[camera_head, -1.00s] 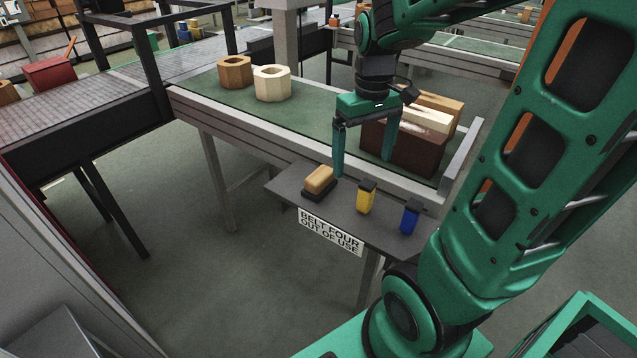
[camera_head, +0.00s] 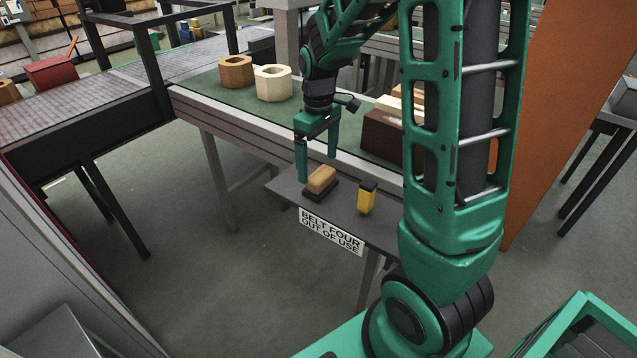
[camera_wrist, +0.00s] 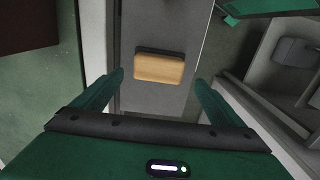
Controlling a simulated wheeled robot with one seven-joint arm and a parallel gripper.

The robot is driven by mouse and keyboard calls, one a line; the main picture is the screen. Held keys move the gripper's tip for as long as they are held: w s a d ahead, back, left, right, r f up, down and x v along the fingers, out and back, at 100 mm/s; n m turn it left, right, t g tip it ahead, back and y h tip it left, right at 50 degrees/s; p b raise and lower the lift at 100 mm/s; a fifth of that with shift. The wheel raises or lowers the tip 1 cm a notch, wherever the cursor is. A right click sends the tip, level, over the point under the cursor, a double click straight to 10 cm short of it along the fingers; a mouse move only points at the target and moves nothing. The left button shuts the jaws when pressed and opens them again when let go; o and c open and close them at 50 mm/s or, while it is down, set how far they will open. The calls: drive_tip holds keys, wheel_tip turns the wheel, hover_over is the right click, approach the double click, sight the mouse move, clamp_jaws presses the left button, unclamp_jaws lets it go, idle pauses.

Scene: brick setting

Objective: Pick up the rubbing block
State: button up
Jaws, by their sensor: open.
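The rubbing block (camera_head: 321,179) has a tan top on a dark base and lies on a small grey shelf (camera_head: 287,187) beside the belt. In the wrist view the block (camera_wrist: 160,68) shows ahead of and between the two fingers, apart from both. My gripper (camera_head: 317,173) is open and empty, with its green fingers pointing down by the far side of the block. The gripper (camera_wrist: 158,78) also shows in the wrist view with its fingers spread wider than the block.
A yellow container with a black top (camera_head: 366,198) stands right of the block on the shelf. A sign (camera_head: 331,232) hangs on the shelf's front. The green belt (camera_head: 205,85) behind carries two hollow blocks (camera_head: 272,83) and a dark brown block (camera_head: 382,136).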

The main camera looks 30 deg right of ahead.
sight(320, 173)
drive_tip(key=shift+s+d+f, duration=0.1)
drive_tip(key=shift+d+f, duration=0.05)
drive_tip(key=shift+f, duration=1.25)
drive_tip(key=shift+s+d+f, duration=0.1)
drive_tip(key=shift+f, duration=1.3)
drive_tip(key=c, duration=1.2)
